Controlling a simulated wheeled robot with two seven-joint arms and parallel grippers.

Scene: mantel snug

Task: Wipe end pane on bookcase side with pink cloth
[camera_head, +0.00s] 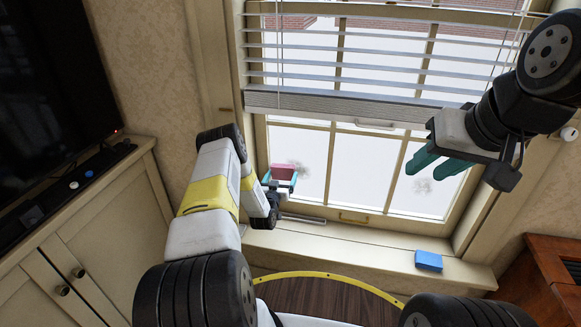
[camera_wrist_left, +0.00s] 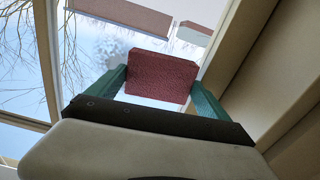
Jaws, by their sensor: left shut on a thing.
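My left gripper (camera_head: 281,184) is shut on the pink cloth (camera_head: 284,171), a folded pad, at the left end of the window's lower row. In the left wrist view the cloth (camera_wrist_left: 160,77) sits between the teal fingers, in front of the glass; I cannot tell whether it touches. The left end pane (camera_head: 312,160) has a grey smudge beside the cloth. The right end pane (camera_head: 430,193) also has a grey smudge. My right gripper (camera_head: 424,172) is empty, its teal fingers apart, in front of the window's right side.
A blue block-like item (camera_head: 428,260) lies on the sill (camera_head: 350,238) at the right. White blinds (camera_head: 380,75) cover the upper window. A pale cabinet (camera_head: 105,225) with a black screen (camera_head: 50,75) stands left. Brown wooden furniture (camera_head: 545,280) stands right.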

